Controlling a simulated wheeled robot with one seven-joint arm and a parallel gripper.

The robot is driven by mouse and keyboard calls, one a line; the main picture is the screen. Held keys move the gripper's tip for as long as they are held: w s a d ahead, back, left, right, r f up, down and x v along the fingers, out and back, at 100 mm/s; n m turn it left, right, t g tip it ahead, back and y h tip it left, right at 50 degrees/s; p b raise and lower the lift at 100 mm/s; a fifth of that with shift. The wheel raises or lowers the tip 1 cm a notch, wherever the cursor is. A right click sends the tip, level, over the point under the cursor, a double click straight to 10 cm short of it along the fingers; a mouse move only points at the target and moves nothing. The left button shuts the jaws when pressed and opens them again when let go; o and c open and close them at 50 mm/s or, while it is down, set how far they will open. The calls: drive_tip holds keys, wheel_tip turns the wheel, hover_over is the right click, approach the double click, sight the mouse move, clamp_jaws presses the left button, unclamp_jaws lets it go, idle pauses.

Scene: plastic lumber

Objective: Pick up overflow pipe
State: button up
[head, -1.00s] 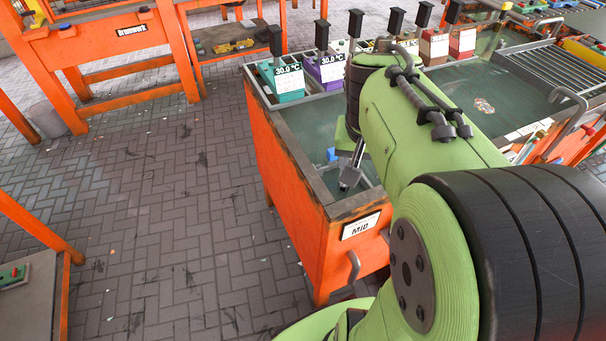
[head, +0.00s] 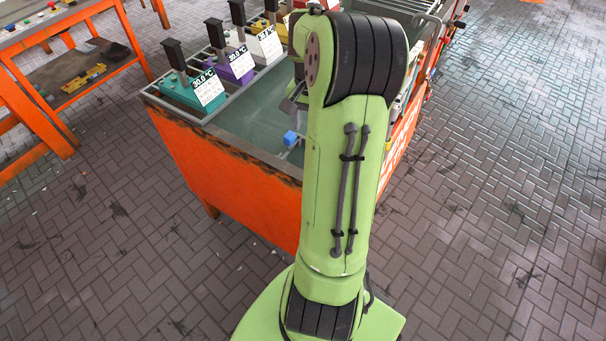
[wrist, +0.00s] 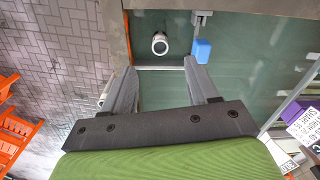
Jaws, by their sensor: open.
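In the wrist view, a round pipe end (wrist: 160,43) with a pale rim and dark opening shows near the tank wall, seen from above. It looks like the overflow pipe. My gripper (wrist: 159,68) is open and empty, its two grey fingers pointing toward the pipe, one to either side below it in the picture. No contact shows. The gap in depth is hard to judge. In the head view my arm hides the pipe and most of the gripper.
A blue block (wrist: 202,50) on a grey fitting sits close right of the pipe; it also shows in the head view (head: 290,138). The orange tank (head: 225,185) has a raised rim.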

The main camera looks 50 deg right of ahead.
wheel_tip(320, 180, down, 8)
drive_tip(key=shift+r+b, duration=0.1)
drive_tip(key=shift+b, duration=1)
drive_tip(key=f, duration=0.1)
drive_tip(key=f+b, duration=0.1)
drive_tip(key=f, duration=0.1)
drive_tip(key=f+b, duration=0.1)
drive_tip(key=f, duration=0.1)
drive_tip(key=shift+d+f, duration=0.2)
drive_tip(key=shift+d, duration=0.05)
clamp_jaws()
